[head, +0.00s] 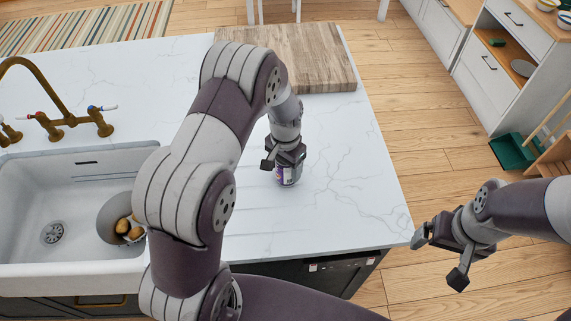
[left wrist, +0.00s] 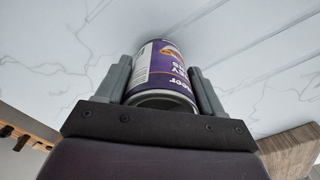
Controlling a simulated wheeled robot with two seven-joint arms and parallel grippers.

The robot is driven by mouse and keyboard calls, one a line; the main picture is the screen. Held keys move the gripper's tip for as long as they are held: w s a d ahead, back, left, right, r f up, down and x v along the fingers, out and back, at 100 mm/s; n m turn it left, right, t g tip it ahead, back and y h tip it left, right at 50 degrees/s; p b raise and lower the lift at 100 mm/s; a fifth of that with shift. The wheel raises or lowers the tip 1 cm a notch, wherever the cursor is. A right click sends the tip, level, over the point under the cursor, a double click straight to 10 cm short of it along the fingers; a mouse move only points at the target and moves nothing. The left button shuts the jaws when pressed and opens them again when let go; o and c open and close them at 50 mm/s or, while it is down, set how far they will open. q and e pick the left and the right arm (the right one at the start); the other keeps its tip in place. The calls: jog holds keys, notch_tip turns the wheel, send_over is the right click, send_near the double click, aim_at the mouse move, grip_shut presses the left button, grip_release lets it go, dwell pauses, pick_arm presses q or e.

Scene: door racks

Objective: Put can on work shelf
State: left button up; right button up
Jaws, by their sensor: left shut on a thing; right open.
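A purple and white can (head: 288,175) is at the right part of the white marble counter, below my left gripper (head: 284,160) in the head view. The can also shows in the left wrist view (left wrist: 163,70), between the two fingers of my left gripper (left wrist: 163,85), which is shut on it. Whether the can touches the counter is hard to tell. My right gripper (head: 440,250) is open and empty, off the counter's right edge over the wooden floor. A white cabinet with an open wooden shelf (head: 515,58) stands at the upper right; I cannot tell if it is the work shelf.
A wooden board (head: 315,60) lies on the counter behind the can. A white sink (head: 85,190) with a brass faucet (head: 50,100) and a bowl (head: 115,215) is at the left. A green dustpan (head: 513,152) is on the right. Counter around the can is clear.

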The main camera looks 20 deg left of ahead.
pick_arm(q)
jog(key=o, duration=0.8)
jog(key=shift+f, duration=0.15)
jog(key=o, duration=0.4)
jog(key=shift+s, duration=0.1)
